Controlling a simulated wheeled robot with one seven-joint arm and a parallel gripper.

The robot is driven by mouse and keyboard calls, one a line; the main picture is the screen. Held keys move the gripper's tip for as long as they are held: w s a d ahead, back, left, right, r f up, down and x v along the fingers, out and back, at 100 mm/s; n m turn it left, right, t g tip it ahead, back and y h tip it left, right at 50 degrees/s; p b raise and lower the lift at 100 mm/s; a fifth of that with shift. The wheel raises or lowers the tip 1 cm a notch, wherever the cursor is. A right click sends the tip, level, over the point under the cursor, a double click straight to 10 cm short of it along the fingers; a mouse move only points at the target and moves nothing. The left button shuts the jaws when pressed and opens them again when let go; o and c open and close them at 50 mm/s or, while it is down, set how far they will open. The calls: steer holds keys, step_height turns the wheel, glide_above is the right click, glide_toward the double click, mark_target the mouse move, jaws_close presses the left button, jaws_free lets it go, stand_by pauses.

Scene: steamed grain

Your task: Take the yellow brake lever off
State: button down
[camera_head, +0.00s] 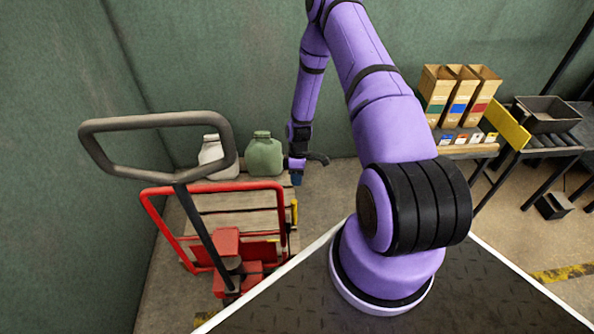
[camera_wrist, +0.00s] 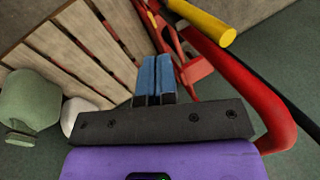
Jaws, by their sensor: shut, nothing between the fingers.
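The yellow brake lever (camera_head: 294,213) stands upright at the right side of the red pallet-truck frame (camera_head: 152,222). In the wrist view the lever (camera_wrist: 207,24) shows as a yellow cylinder at the top, ahead and to the right of the fingers, beside the red tube (camera_wrist: 255,92). My gripper (camera_head: 297,180) is above and behind the lever in the head view, apart from it. In the wrist view my gripper (camera_wrist: 153,75) shows its blue fingers together and empty. The lever's lower end is hard to make out.
A wooden pallet (camera_head: 225,202) bears a white jug (camera_head: 213,155) and a green jug (camera_head: 263,156). The truck's grey handle loop (camera_head: 150,122) rises at the left. Cardboard boxes (camera_head: 460,93) stand on a bench at the right. Floor right of the pallet is clear.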

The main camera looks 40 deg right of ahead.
mark_target(295, 200)
steer(key=s+a+f, duration=0.3)
steer(key=shift+s+a+f, duration=0.15)
steer(key=shift+s+a, duration=0.25)
steer(key=shift+s+a, duration=0.5)
steer(key=shift+s, duration=0.2)
steer(key=shift+w, duration=0.1)
